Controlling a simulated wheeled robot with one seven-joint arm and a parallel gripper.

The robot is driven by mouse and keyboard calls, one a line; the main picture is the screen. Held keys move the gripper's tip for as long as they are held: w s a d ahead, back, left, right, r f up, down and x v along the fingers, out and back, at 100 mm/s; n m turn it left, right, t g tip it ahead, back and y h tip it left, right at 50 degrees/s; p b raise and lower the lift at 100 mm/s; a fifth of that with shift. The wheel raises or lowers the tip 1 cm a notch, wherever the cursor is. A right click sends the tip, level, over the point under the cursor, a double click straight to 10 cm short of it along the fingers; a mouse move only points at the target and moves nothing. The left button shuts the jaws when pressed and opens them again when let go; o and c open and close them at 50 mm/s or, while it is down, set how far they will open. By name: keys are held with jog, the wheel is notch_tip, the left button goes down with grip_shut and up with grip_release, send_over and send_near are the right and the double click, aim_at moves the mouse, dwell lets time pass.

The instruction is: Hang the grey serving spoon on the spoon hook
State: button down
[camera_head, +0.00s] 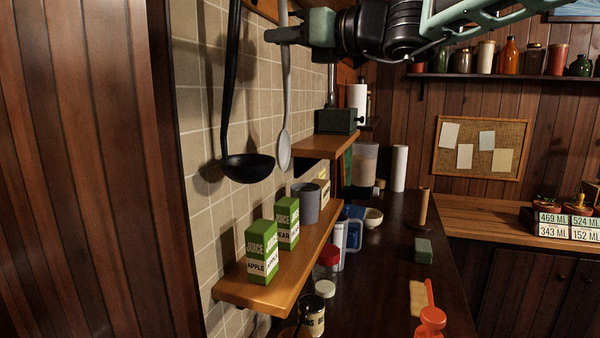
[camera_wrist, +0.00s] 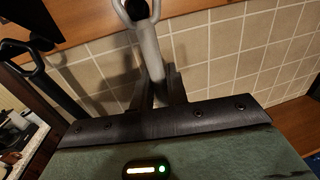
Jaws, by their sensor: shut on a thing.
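The grey serving spoon (camera_head: 285,118) hangs bowl-down in front of the tiled wall in the head view. My gripper (camera_head: 283,36) is shut on its upper handle, and the handle's top is out of that view. In the wrist view the grey handle (camera_wrist: 151,50) rises from between my fingers (camera_wrist: 160,88) to a loop at the top edge. A dark round peg, seemingly the spoon hook (camera_wrist: 137,9), shows inside the loop's opening. I cannot tell whether the loop is around the hook or only in front of it.
A black ladle (camera_head: 247,166) hangs left of the spoon; its looped handle also shows in the wrist view (camera_wrist: 30,52). Below, a wooden shelf (camera_head: 262,292) holds green juice cartons (camera_head: 262,252) and a grey cup (camera_head: 306,203). A higher shelf (camera_head: 326,145) holds a dark green box (camera_head: 336,121).

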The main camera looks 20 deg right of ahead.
jog(key=shift+w+a+f+b, duration=0.2)
jog(key=shift+w+a+b, duration=0.05)
jog(key=shift+a+b, duration=0.2)
dwell(0.6)
jog(key=shift+w+a+f+b, duration=0.1)
jog(key=shift+f+b, duration=0.3)
jog(key=shift+b, duration=0.15)
dwell(0.8)
jog(key=c, duration=1.3)
grip_release()
jog(key=b+v, duration=0.4)
jog(key=v, duration=0.8)
jog(key=shift+f+b, duration=0.25)
jog(key=shift+b, duration=0.15)
jog(key=shift+r+b+v, duration=0.15)
jog(key=shift+b+v, duration=1.2)
jog(key=shift+b, duration=1.25)
jog(key=shift+r+b+v, duration=0.15)
jog(key=shift+b+v, duration=1.25)
jog(key=shift+b, duration=1.2)
